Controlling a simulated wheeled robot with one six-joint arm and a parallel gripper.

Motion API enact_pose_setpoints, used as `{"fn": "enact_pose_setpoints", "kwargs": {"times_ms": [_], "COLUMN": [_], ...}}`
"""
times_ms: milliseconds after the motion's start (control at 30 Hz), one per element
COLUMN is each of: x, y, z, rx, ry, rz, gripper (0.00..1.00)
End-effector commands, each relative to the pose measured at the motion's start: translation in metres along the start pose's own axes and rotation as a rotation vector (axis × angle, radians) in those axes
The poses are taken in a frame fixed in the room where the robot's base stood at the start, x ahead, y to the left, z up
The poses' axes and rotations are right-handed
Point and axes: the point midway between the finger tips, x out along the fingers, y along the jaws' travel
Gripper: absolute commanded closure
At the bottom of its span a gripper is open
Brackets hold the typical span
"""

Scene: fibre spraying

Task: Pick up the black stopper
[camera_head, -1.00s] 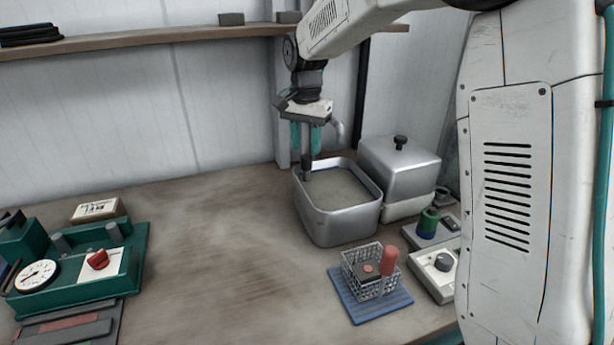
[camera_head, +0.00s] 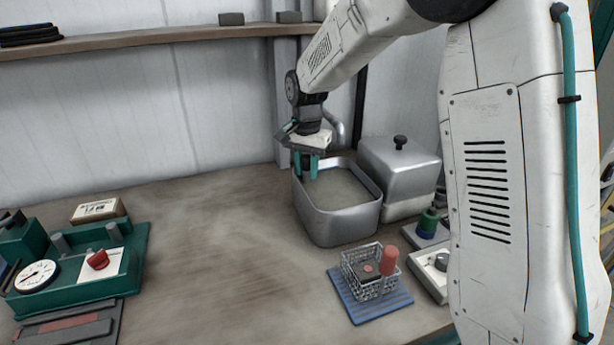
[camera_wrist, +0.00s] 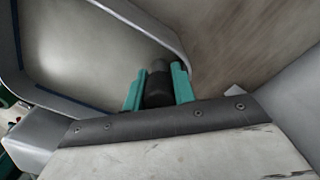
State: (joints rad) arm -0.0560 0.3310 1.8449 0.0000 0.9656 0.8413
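The black stopper (camera_wrist: 158,90) shows in the wrist view as a dark cylinder between the teal fingers of my gripper (camera_wrist: 158,84), with a grey part at its far end. The fingers flank it closely; whether they press on it I cannot tell. In the head view my gripper (camera_head: 307,167) points down at the back left corner of the metal basin (camera_head: 338,221). There the fingers and wrist hide most of the stopper.
A lidded metal box (camera_head: 398,170) stands right of the basin. In front are a wire basket (camera_head: 362,284) and a red cylinder (camera_head: 389,260) on a blue mat (camera_head: 378,311). A teal device (camera_head: 75,276) stands at left. The table's middle is clear.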

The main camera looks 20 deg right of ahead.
Motion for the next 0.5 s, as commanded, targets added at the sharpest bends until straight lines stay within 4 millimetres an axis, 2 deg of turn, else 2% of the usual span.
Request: {"fn": "enact_pose_setpoints", "kwargs": {"times_ms": [300, 500], "x": [-0.002, -0.019], "y": [0.000, -0.001], "z": [0.000, -0.001], "rx": [0.000, 0.000], "ry": [0.001, 0.002], "rz": [-0.001, -0.003], "gripper": [0.98, 0.98]}}
